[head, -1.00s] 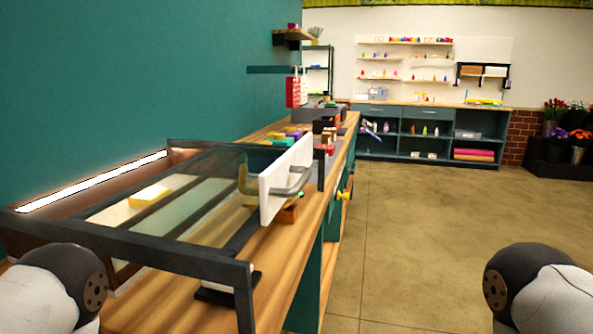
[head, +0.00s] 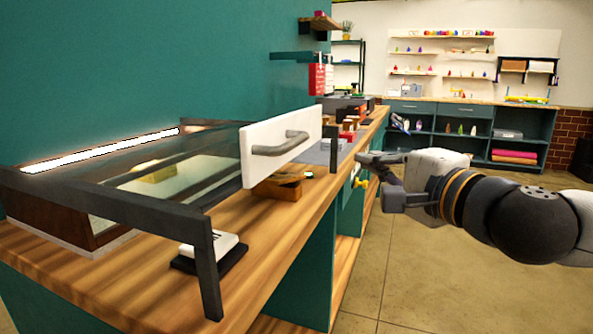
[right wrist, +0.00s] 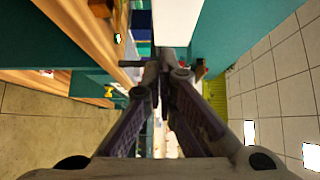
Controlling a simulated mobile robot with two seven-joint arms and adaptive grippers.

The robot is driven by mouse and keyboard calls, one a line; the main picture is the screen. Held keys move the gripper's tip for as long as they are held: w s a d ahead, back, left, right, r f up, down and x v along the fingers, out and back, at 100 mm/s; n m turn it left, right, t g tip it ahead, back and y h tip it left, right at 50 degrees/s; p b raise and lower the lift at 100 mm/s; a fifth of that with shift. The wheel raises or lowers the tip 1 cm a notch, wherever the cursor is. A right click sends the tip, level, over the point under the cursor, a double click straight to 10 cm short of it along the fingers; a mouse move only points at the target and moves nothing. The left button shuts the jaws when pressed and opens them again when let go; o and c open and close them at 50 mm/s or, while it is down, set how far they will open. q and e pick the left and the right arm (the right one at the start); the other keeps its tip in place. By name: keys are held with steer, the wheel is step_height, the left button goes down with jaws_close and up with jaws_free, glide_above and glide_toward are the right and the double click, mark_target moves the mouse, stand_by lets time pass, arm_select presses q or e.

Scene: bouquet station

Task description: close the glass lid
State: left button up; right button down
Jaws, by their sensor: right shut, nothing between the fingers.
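The glass lid (head: 120,178) is a dark-framed glass panel over the case on the left of the counter in the head view. A white front board (head: 262,152) with a grey bar handle (head: 283,145) stands up at its right edge; I cannot tell the lid's exact angle. My right gripper (head: 368,178) is shut and empty, to the right of the handle and apart from it, out past the counter edge. Its closed fingers (right wrist: 163,75) also show in the right wrist view. My left gripper is not in view.
The wooden counter (head: 270,225) runs away along the teal wall. A small white and black device (head: 210,252) and a wooden block (head: 278,188) sit near the case. A yellow knob (head: 361,183) sticks out from the counter front. The floor at right is open.

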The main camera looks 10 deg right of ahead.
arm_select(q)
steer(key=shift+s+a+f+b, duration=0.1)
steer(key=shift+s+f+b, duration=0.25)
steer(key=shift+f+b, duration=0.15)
arm_select(e)
steer(key=a+r+x, duration=0.1)
steer(key=a+x, duration=0.1)
steer(key=x, duration=1.1)
steer(key=shift+s+r, duration=0.15)
steer(key=shift+s, duration=0.1)
